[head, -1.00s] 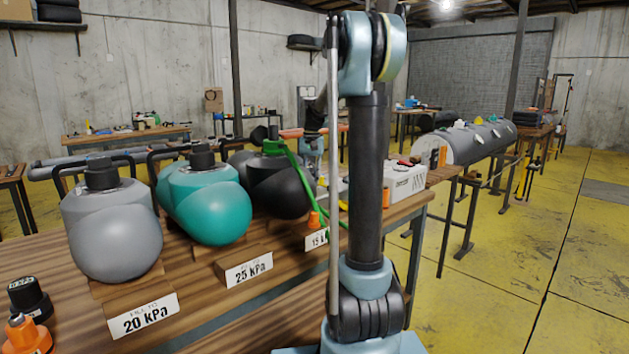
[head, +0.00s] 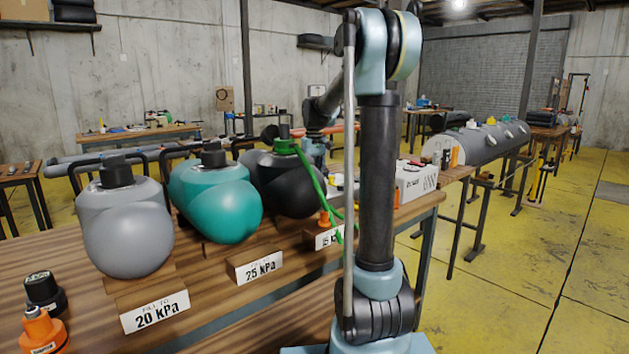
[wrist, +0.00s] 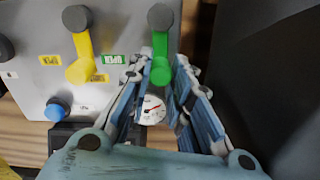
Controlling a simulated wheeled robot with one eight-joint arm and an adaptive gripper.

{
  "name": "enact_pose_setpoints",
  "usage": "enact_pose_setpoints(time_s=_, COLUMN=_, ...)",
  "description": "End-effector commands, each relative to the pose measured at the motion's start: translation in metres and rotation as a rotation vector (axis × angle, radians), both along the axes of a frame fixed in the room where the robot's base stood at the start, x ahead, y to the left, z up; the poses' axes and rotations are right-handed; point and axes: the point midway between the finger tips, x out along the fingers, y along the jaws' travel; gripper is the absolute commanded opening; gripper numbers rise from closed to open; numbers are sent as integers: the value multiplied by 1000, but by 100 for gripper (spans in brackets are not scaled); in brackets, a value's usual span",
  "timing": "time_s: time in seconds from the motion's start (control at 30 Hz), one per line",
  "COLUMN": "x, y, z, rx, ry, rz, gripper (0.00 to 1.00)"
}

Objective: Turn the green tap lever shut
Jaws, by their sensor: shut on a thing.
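The green tap lever (wrist: 160,70) shows in the wrist view, hanging straight down from a round grey hub on a grey panel (wrist: 110,55). My gripper (wrist: 165,85) is around it, with one finger on each side of its lower end and the jaws closed on it. The exact contact points are partly hidden by the fingers. In the head view, my arm hides the lever and most of the gripper.
A yellow lever (wrist: 80,55) and a blue knob (wrist: 58,108) sit left of the green lever. A dial gauge (wrist: 151,109) shows between my fingers. Grey (head: 125,232), teal (head: 215,200) and black (head: 297,185) vessels stand on the bench, with a green hose (head: 315,180) from the black one.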

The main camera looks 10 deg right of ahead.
Motion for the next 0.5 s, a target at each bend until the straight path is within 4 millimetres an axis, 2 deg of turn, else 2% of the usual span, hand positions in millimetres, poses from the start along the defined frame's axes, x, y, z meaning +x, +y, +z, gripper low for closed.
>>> enact_pose_setpoints(time_s=0.47, x=2, y=3, z=1, rx=4, ry=-5, rz=16, gripper=0)
enact_pose_setpoints(time_s=0.5, x=2, y=3, z=1, rx=4, ry=-5, rz=16, gripper=26)
